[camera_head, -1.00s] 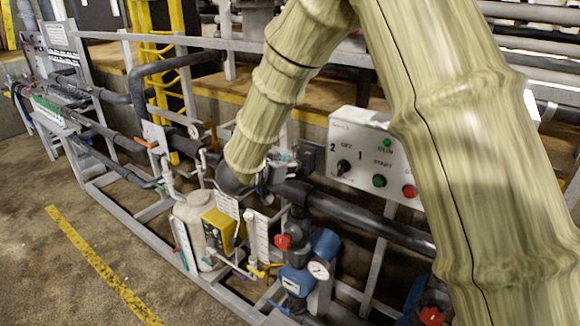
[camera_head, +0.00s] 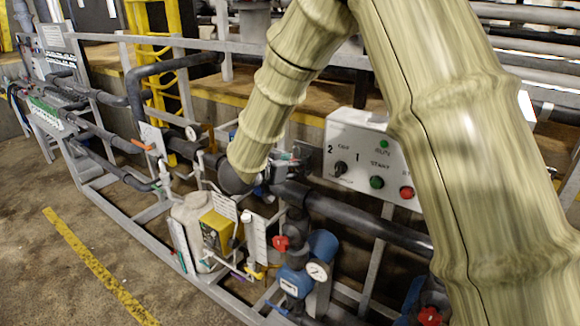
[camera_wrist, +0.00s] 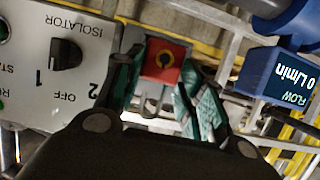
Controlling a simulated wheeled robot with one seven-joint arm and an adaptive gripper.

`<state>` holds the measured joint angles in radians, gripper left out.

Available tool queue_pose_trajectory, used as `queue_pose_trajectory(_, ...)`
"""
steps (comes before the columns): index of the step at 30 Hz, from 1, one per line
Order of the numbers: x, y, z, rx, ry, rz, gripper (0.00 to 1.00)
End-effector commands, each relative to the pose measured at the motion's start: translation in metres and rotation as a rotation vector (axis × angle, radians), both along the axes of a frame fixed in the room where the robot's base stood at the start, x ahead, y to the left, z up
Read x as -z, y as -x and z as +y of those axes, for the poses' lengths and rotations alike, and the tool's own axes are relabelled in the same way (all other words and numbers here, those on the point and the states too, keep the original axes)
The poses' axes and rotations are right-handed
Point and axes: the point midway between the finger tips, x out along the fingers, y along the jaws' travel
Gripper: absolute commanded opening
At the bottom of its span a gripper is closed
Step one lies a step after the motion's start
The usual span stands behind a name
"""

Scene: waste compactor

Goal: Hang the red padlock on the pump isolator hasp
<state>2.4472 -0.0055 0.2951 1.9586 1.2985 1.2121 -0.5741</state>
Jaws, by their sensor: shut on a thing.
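The red padlock (camera_wrist: 170,53) shows in the wrist view as a red block with a dark ring on its face. My gripper (camera_wrist: 165,92) has teal fingertips closed on either side of it. A grey plate lies right around the padlock; whether the shackle passes through a hasp there is hidden. In the head view my gripper (camera_head: 284,166) is beside a grey bracket (camera_head: 309,159) on the left side of the isolator panel (camera_head: 362,150). The panel's black isolator knob (camera_wrist: 66,54) shows close by in the wrist view.
A dark pipe (camera_head: 365,224) runs below the panel. Blue pump fittings with a red valve handle (camera_head: 281,243) and a gauge (camera_head: 317,270) stand below my gripper. A blue flow meter (camera_wrist: 282,80) is at the right in the wrist view. Open floor lies at the left.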

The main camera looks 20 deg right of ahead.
Motion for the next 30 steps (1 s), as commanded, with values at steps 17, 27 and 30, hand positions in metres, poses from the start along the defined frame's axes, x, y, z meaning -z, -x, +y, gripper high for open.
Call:
queue_pose_trajectory(17, 0.0, -0.005, -0.007, 0.0, 0.0, 0.0, 0.2)
queue_pose_trajectory(27, 0.0, -0.009, -0.011, 0.0, 0.0, 0.0, 0.2)
queue_pose_trajectory(30, 0.0, -0.009, -0.012, 0.0, 0.0, 0.0, 0.2)
